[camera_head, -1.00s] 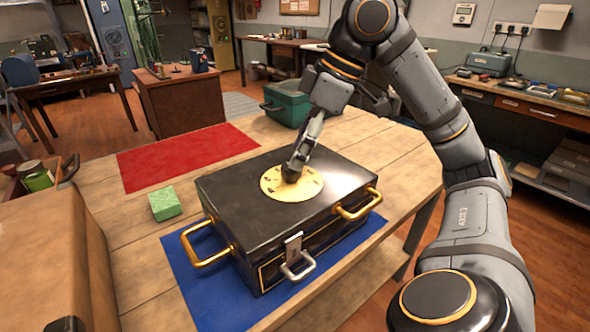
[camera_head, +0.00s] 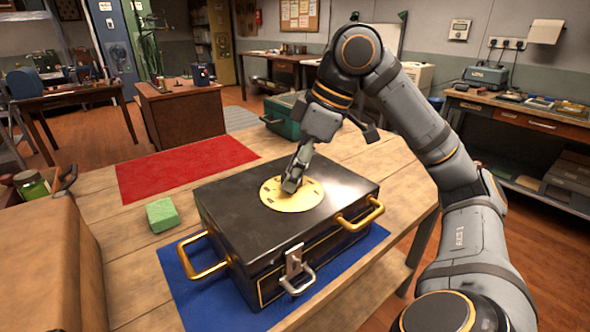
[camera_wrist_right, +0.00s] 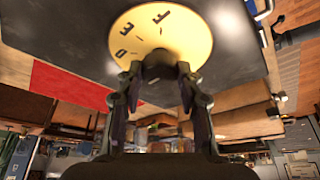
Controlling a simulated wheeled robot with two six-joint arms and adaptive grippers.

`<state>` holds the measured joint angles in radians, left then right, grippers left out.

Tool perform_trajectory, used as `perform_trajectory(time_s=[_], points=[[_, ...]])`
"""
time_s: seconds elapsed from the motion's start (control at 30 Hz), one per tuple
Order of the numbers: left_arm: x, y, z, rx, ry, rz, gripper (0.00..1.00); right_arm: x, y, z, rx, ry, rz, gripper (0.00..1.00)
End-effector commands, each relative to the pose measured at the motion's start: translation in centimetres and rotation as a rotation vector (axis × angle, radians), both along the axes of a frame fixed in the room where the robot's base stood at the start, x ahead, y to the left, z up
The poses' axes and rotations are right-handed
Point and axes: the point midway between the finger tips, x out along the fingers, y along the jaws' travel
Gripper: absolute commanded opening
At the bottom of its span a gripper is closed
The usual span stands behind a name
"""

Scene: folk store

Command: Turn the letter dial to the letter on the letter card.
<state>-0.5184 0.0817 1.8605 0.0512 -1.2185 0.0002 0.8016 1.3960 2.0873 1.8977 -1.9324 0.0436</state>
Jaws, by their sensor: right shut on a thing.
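The letter dial (camera_head: 296,204) is a pale yellow disc on top of a black box (camera_head: 225,212) with gold handles. In the right wrist view the dial (camera_wrist_right: 185,50) shows the letters F, E and D near its rim, with tick marks; the rest is hidden or out of frame. My right gripper (camera_head: 290,185) is over the middle of the dial, its fingers pointing down. In the wrist view my right gripper (camera_wrist_right: 158,70) is shut on the dark knob (camera_wrist_right: 158,58) at the dial's centre. I cannot make out a letter card. My left gripper is out of view.
The box stands on a blue mat (camera_head: 185,290) on a wooden table (camera_head: 125,250). A green block (camera_head: 161,215) lies left of it. A red mat (camera_head: 185,163) lies behind, and a green crate (camera_head: 284,117) stands at the back. A brown box (camera_head: 50,270) fills the near left.

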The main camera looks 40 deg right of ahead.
Motion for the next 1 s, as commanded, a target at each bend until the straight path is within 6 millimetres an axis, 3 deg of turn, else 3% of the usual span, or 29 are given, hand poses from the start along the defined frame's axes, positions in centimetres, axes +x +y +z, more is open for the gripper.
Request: perform_trajectory(time_s=[0.27, 0.57, 1.0], points=[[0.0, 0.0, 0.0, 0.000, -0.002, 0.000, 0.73, 0.0, 0.0, 0.0, -0.003, 0.000, -0.019, 0.05], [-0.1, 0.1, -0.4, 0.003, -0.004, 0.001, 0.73, -0.1, 0.0, 0.1, -0.004, 0.000, -0.176, 0.05], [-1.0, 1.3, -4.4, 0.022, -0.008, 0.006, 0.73, -0.1, 0.4, 0.2, 0.002, -0.001, -0.461, 0.05]])
